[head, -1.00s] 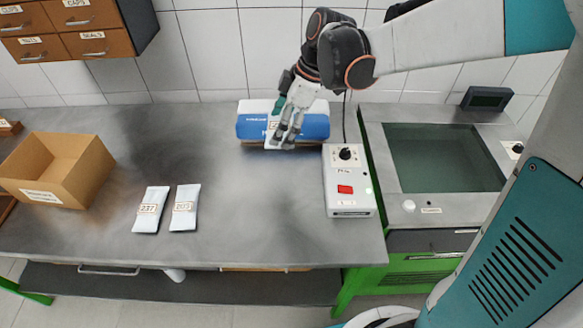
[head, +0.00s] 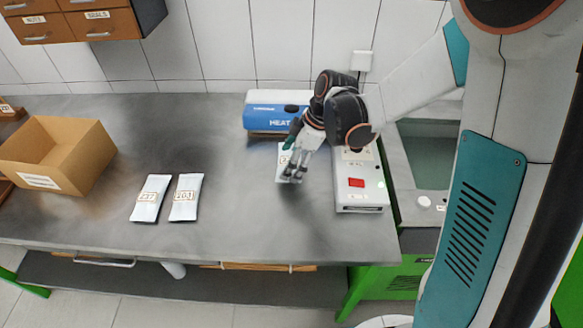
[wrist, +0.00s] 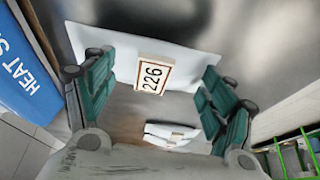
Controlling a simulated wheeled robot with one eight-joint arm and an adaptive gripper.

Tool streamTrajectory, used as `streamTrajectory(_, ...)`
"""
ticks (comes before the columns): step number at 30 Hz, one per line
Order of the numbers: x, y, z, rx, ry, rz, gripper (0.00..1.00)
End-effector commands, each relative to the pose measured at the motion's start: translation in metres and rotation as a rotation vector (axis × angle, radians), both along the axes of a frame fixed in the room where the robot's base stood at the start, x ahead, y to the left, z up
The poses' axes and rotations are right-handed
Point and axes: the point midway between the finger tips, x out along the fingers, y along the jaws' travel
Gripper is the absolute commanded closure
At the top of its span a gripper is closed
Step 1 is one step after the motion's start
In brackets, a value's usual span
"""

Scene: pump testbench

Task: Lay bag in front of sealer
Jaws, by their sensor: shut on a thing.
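The blue and white heat sealer (head: 272,120) stands at the back of the steel bench; its blue side also shows at the left of the wrist view (wrist: 22,75). My gripper (head: 290,178) is just in front of the sealer, low over the bench, with its fingers pointing down. It is shut on a white bag (head: 284,160), partly hidden by the fingers. In the wrist view, the bag (wrist: 105,65) spans the space between the teal fingers and carries a label reading 226. I cannot tell whether the bag touches the bench.
Two white bags, labelled 237 (head: 150,200) and 203 (head: 186,197), lie on the bench to the left. An open cardboard box (head: 75,165) stands at far left. A control box with a red button (head: 358,190) is close right of my gripper. The bench's front middle is clear.

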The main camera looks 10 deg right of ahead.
Motion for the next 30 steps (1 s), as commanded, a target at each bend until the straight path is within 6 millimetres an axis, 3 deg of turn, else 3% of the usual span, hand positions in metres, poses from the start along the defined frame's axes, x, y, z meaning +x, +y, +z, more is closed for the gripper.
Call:
streamTrajectory(4,0.000,0.000,-0.023,0.000,0.000,0.000,0.53)
streamTrajectory(16,0.000,0.000,-0.028,0.000,0.000,0.000,0.53)
streamTrajectory(17,0.000,0.000,-0.027,0.000,0.000,0.000,0.19)
streamTrajectory(19,0.000,0.000,-0.026,0.000,0.000,0.000,0.04)
streamTrajectory(30,0.000,0.000,-0.026,0.000,0.000,0.000,0.04)
